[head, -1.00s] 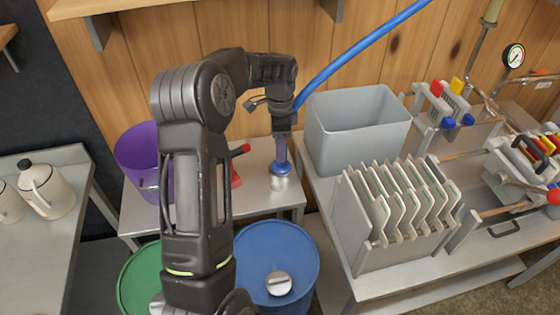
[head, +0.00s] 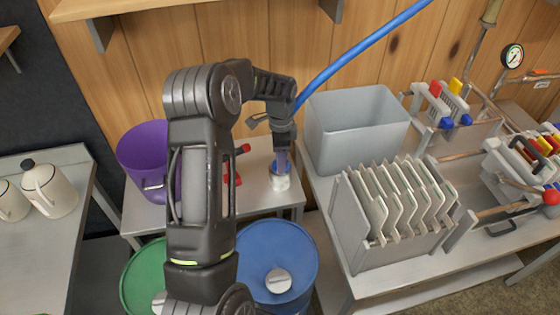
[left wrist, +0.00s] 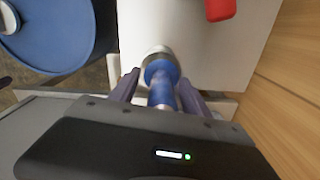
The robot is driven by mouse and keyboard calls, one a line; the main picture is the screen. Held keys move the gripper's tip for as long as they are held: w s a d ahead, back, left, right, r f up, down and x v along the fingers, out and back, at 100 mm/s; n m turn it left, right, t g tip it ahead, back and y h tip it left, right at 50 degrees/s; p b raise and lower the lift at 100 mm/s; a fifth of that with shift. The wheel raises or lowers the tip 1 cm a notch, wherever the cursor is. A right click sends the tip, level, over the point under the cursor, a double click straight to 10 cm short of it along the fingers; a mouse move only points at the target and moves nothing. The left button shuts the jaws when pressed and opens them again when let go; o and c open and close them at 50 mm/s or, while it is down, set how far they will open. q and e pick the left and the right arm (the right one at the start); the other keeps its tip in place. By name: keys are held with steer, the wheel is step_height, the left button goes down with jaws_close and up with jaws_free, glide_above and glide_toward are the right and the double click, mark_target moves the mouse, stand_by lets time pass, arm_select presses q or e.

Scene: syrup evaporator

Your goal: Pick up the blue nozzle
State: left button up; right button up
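The blue nozzle (head: 280,168) stands upright in a pale metal holder (head: 280,183) near the right edge of the small grey table. In the left wrist view the nozzle (left wrist: 162,76) lies between the two fingers, its lower end at the round metal holder (left wrist: 157,54). My left gripper (head: 282,156) points down over the nozzle from above. In the left wrist view my left gripper (left wrist: 158,80) has its fingers apart, one on each side of the nozzle, with a gap showing. My right gripper is not in view.
A red-handled tool (head: 236,165) and a purple bucket (head: 142,150) are left of the nozzle. A grey bin (head: 357,140) stands close on the right, beside a filter rack (head: 355,232). A blue hose (head: 360,45) runs up behind my gripper. A blue drum (head: 300,250) stands in front.

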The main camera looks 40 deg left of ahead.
arm_select(q)
jaws_close()
stand_by(0.4)
